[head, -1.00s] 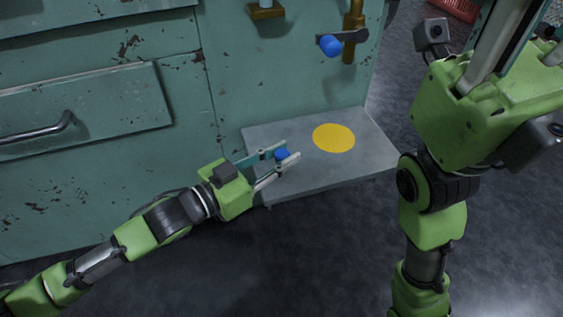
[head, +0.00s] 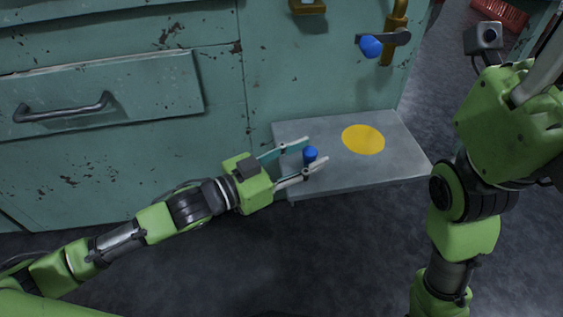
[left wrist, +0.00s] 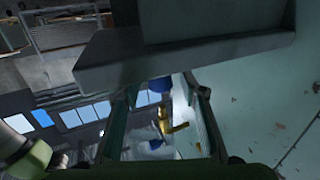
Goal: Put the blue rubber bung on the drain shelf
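The blue rubber bung (head: 310,154) is upright over the near left part of the grey drain shelf (head: 400,170) and appears to stand on it. My left gripper (head: 313,153) is open around the bung, with one finger on each side and a gap visible. In the left wrist view the bung (left wrist: 158,85) shows between the spread fingers (left wrist: 160,92), against the shelf (left wrist: 190,52). Of my right gripper, only a grey finger-like part (head: 541,72) shows at the right edge; its opening is hidden.
A yellow disc (head: 363,139) marks the shelf, right of the bung. A brass tap with a blue knob (head: 370,47) is on the teal cabinet (head: 310,80) above the shelf. A drawer handle (head: 62,108) sticks out at left. A red crate (head: 500,14) lies far right.

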